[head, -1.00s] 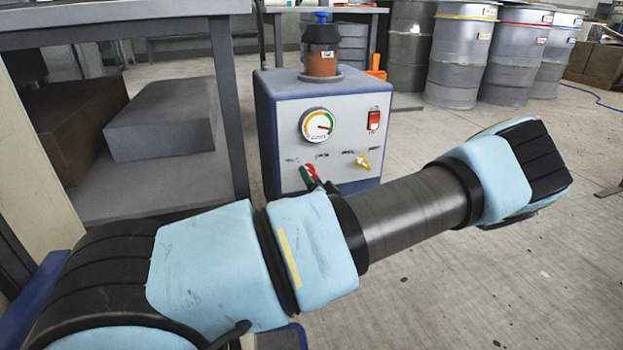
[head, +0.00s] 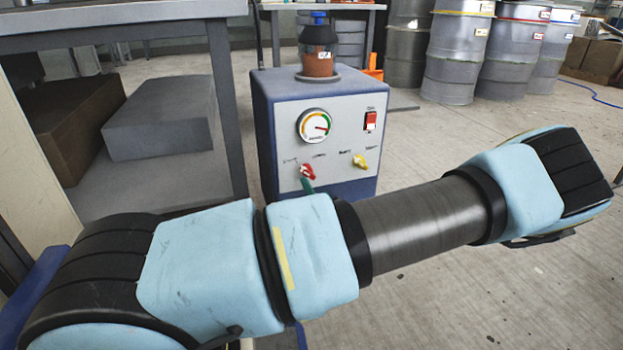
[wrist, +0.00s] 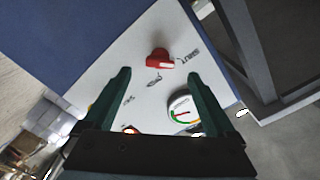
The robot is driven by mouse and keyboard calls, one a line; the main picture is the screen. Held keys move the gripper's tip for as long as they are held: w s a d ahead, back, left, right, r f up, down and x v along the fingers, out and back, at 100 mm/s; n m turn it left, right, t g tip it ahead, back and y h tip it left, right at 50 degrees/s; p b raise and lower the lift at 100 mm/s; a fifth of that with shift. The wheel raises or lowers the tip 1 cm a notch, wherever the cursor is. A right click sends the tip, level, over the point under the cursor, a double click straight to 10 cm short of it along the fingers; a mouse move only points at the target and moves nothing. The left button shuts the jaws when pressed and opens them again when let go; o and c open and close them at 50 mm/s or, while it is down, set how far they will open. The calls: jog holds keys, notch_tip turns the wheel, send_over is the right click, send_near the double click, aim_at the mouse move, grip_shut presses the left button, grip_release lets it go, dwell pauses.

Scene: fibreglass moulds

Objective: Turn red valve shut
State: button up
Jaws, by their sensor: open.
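The red valve (head: 307,171) is a small handle at the lower left of the pale front panel on a blue-grey box (head: 262,125). In the wrist view the red valve (wrist: 160,59) lies just beyond the fingertips, roughly centred between them. A word that looks like SHUT is printed to its right there, with another label below it. My gripper (wrist: 157,72) is open, its two dark green fingers apart with nothing between them. In the head view my arm hides most of the gripper; a green piece, seemingly a fingertip, shows just below the valve. I cannot tell whether they touch.
The panel also carries a yellow valve (head: 360,161), a round gauge (head: 314,125) and a red switch (head: 370,120). A jar with a blue cap (head: 319,50) stands on top. A grey table (head: 228,110) is close on the left. Drums (head: 458,60) stand behind; the right floor is clear.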

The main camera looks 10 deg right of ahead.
jog(key=shift+s+d+p, duration=0.15)
jog(key=shift+s+p, duration=0.05)
jog(key=shift+s, duration=0.8)
jog(key=shift+s+d+p, duration=0.1)
jog(key=shift+s+p, duration=0.05)
jog(key=shift+s, duration=0.85)
jog(key=a+n+g+p, duration=0.2)
jog(key=a+n+g, duration=0.45)
jog(key=g, duration=0.45)
jog(key=s+a+r+g+h+p, duration=0.1)
jog(key=s+a+r+g, duration=0.3)
jog(key=a+r, duration=0.45)
jog(key=s+a+r+g+h+p, duration=0.1)
jog(key=s+a+r+h+p, duration=0.1)
jog(key=s+a+r, duration=0.65)
notch_tip(320, 180, up, 40)
jog(key=w+d+p, duration=0.1)
jog(key=w+p, duration=0.1)
jog(key=p, duration=3.5)
jog(key=shift+d+f+y, duration=0.15)
jog(key=shift+y, duration=0.15)
